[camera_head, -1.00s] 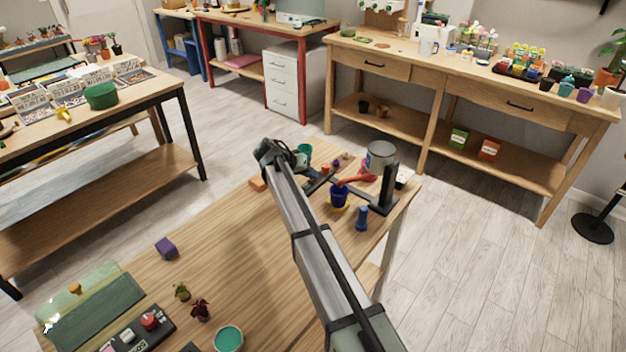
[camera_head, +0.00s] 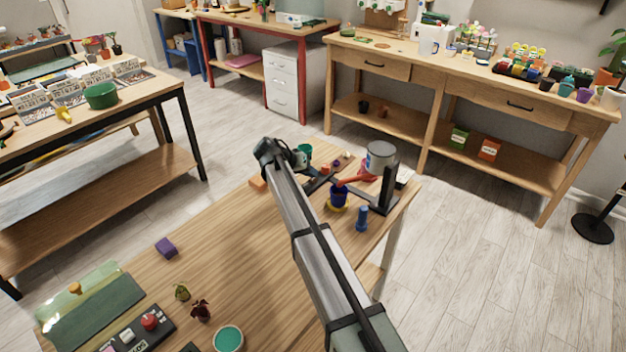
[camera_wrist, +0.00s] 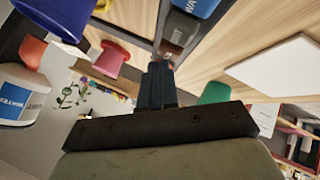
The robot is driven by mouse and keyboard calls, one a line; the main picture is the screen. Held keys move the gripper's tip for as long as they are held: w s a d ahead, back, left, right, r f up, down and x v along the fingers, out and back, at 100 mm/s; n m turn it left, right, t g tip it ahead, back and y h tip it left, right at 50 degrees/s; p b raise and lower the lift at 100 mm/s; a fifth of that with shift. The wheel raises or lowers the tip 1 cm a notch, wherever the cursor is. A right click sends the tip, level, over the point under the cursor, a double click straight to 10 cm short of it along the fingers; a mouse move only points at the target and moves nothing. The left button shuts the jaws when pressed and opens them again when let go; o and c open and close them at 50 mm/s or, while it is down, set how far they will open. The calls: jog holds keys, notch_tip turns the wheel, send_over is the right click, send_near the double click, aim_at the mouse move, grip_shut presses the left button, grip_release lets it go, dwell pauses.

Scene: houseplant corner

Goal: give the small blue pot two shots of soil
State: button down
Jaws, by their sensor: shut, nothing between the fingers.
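The small blue pot (camera_head: 338,197) stands on a yellow saucer (camera_head: 333,208) near the table's far right end; a blue pot also shows at the upper left of the wrist view (camera_wrist: 52,14). Beside it is the soil dispenser, a grey canister (camera_head: 380,156) on a black stand (camera_head: 386,190), with a red part (camera_head: 352,181) reaching out over the pot. My gripper (camera_wrist: 159,66) is shut and empty in the wrist view, apart from the pot. In the head view my arm mostly hides it. I cannot see the soil inside the pot.
A blue bottle-like object (camera_head: 361,218) stands in front of the dispenser. A green cup (camera_head: 304,152) and small coloured pieces lie behind my arm. A purple block (camera_head: 166,247), small plants and a control box (camera_head: 140,329) are at the near left. The table's middle is clear.

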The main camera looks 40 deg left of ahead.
aim_at(310, 180)
jog(key=shift+r, duration=0.55)
jog(key=shift+r, duration=0.15)
jog(key=shift+r, duration=2.35)
dwell(0.8)
notch_tip(310, 180, up, 4)
jog(key=shift+f, duration=0.1)
jog(key=shift+f, duration=0.15)
dwell(0.4)
jog(key=shift+f, duration=4.25)
jog(key=shift+f, duration=0.15)
